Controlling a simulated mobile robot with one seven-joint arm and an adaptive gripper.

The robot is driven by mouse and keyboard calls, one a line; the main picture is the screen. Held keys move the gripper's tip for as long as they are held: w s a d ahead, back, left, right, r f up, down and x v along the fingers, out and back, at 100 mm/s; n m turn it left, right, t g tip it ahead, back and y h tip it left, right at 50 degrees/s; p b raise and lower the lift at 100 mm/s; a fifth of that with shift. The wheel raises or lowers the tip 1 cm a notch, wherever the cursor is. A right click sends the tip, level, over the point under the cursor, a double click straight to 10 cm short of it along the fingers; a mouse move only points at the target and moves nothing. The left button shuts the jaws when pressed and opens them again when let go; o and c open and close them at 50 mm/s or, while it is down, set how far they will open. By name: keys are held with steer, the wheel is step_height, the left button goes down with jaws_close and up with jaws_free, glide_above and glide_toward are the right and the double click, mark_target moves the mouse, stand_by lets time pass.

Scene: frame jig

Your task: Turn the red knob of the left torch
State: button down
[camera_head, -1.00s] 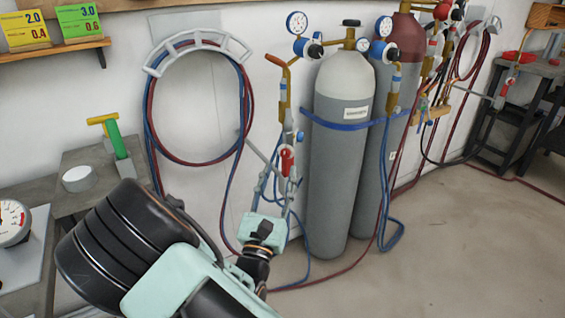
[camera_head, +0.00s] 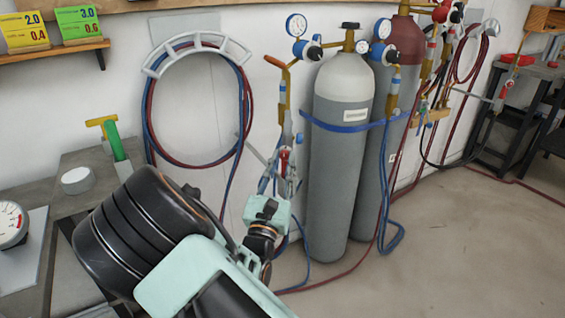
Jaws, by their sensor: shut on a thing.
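The left torch (camera_head: 285,118) hangs upright to the left of the grey gas cylinders, with an orange curved tip at its top. Its red knob (camera_head: 284,153) shows on the torch's lower part, just above my gripper. My gripper (camera_head: 284,170) points up from below, and its fingers are at the knob, shut on it. The fingers cover the knob's lower part, and the fine contact is too small to see.
A grey cylinder (camera_head: 338,190) with a blue strap stands close to the right of my gripper. A hose coil (camera_head: 150,120) hangs on the wall to the left. Blue and red hoses run below the torch.

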steer(key=shift+r+n+p, duration=0.1)
steer(key=shift+n+p, duration=0.3)
steer(key=shift+p, duration=0.2)
steer(key=n+y+p, duration=0.1)
steer(key=n+p, duration=0.1)
steer(key=p, duration=0.1)
steer(key=shift+d+r+p, duration=0.1)
steer(key=shift+r+p, duration=0.1)
steer(key=shift+p, duration=0.1)
steer(key=n+y+p, duration=0.2)
steer(key=n+p, duration=0.1)
steer(key=p, duration=0.1)
steer(key=shift+d+r+n+p, duration=0.1)
steer(key=shift+n+p, duration=0.25)
steer(key=shift+n, duration=0.05)
steer(key=n+y+p, duration=0.2)
steer(key=n+p, duration=0.2)
steer(key=p, duration=0.1)
steer(key=n+y+p, duration=0.1)
steer(key=n+g+p, duration=0.1)
steer(key=n+p, duration=0.1)
steer(key=shift+f+y, duration=0.25)
steer(key=shift+y, duration=0.15)
steer(key=shift+p, duration=0.4)
steer(key=c, duration=1.8)
jaws_free()
